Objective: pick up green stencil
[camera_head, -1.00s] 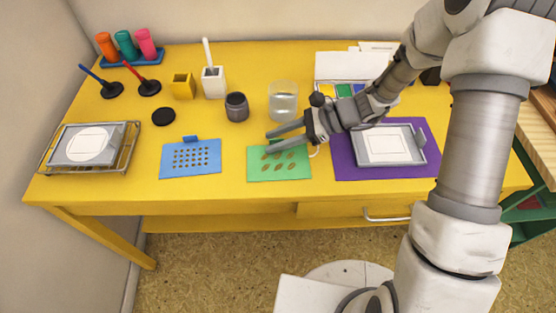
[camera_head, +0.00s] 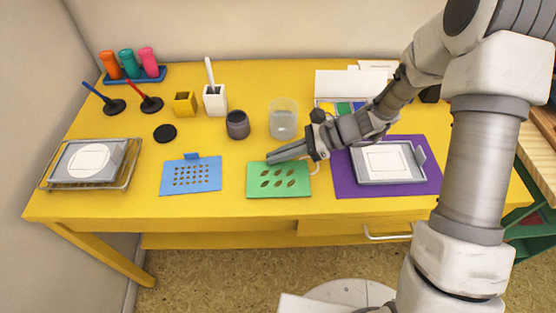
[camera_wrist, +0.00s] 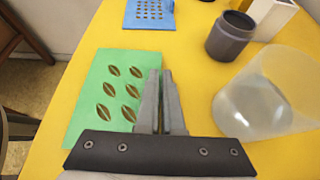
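The green stencil (camera_head: 279,188) with leaf-shaped holes lies flat on the yellow table, right of the blue stencil. It also shows in the wrist view (camera_wrist: 103,75). My gripper (camera_head: 270,158) is at the stencil's back edge, reaching in from the right. In the wrist view, my gripper's two fingers (camera_wrist: 161,75) are close together, with their tips at that edge. They appear shut on the stencil's raised tab, which they hide. The stencil shows no clear lift off the table.
The blue stencil (camera_head: 177,187) lies to the left. A clear glass (camera_head: 283,124) and a dark jar (camera_head: 238,126) stand behind my gripper. A purple mat (camera_head: 428,184) bearing a grey frame (camera_head: 414,177) is close on the right. The table's front edge is near.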

